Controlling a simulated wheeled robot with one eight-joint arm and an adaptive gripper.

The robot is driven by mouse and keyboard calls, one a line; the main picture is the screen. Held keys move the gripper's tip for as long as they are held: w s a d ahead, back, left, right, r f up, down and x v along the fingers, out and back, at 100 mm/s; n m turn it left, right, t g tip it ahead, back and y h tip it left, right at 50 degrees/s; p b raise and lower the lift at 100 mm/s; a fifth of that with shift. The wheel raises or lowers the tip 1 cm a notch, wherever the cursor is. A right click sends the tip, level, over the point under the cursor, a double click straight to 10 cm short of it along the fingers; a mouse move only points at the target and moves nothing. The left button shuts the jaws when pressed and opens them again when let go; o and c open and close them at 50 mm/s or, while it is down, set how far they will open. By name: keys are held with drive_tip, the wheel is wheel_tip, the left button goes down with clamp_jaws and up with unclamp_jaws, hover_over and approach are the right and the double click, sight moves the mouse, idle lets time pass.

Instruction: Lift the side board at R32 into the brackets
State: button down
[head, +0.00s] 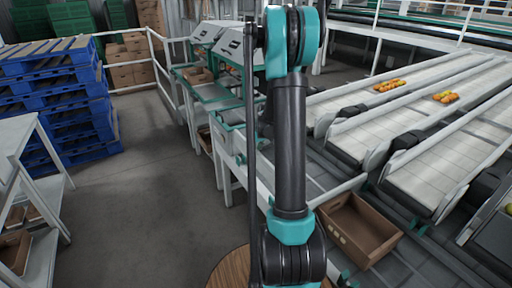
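No side board and no brackets can be picked out in the head view, and I can read no R32 label. White conveyor lanes (420,128) run off to the upper right, with low side rails along them. My own arm stands upright through the middle of the view and hides part of the line behind it. My gripper is not in view, so what it holds cannot be seen.
An open brown box (374,222) sits at the lane ends, right of my arm. Teal-topped workstations (205,88) stand behind. Grey floor at left centre is clear.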

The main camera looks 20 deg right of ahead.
sight(256, 167)
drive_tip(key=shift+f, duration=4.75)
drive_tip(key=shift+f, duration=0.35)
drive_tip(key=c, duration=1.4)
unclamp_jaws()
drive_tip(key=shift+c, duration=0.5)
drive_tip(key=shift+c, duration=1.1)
